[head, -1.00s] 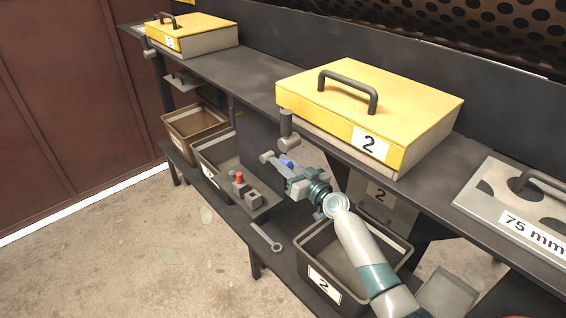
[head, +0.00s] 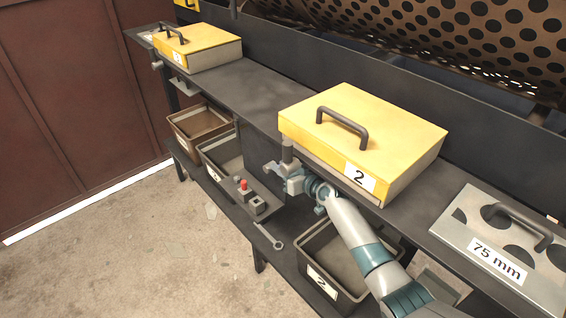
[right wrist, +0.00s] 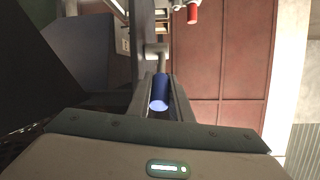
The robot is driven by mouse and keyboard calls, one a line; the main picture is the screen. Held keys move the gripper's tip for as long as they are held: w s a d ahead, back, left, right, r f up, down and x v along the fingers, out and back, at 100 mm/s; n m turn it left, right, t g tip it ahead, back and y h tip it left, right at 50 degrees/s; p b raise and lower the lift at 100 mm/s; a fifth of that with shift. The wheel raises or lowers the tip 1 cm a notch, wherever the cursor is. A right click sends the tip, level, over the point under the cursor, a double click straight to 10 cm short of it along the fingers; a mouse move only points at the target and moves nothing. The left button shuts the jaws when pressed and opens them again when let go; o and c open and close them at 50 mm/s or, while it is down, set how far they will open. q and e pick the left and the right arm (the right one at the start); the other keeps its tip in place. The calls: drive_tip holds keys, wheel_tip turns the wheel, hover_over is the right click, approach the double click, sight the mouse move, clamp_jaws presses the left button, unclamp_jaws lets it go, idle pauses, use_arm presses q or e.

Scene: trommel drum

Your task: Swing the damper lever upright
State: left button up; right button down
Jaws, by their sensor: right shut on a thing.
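The damper lever's blue grip (right wrist: 159,92) shows between the two fingers of my right gripper (right wrist: 158,98) in the right wrist view, with a grey rod and knob (right wrist: 156,50) just beyond it. In the head view my right gripper (head: 284,178) is at the front of the bench, just below the yellow box marked 2 (head: 360,125). It is shut on the lever's grip. The grip is mostly hidden by the fingers there, and the lever's exact tilt cannot be told. My left gripper is not in view.
A control box with a red button (head: 244,184), a wrench (head: 268,236) and an open bin marked 2 (head: 322,284) lie below. A 75 mm plate (head: 500,235) lies at the right. The floor at left is clear.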

drive_tip(key=shift+w+a+r+g+p, duration=0.2)
drive_tip(key=shift+r+g+p, duration=0.2)
drive_tip(key=shift+r+p, duration=0.4)
drive_tip(key=shift+w+a+f+h+p, duration=0.1)
drive_tip(key=shift+w+a+h+p, duration=0.05)
drive_tip(key=shift+h+p, duration=0.2)
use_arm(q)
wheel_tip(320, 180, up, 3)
use_arm(e)
drive_tip(key=shift+w+a+g+h, duration=0.1)
drive_tip(key=shift+w+g+h, duration=0.15)
drive_tip(key=shift+g, duration=0.35)
drive_tip(key=c, duration=1.6)
unclamp_jaws()
drive_tip(key=shift+s, duration=0.1)
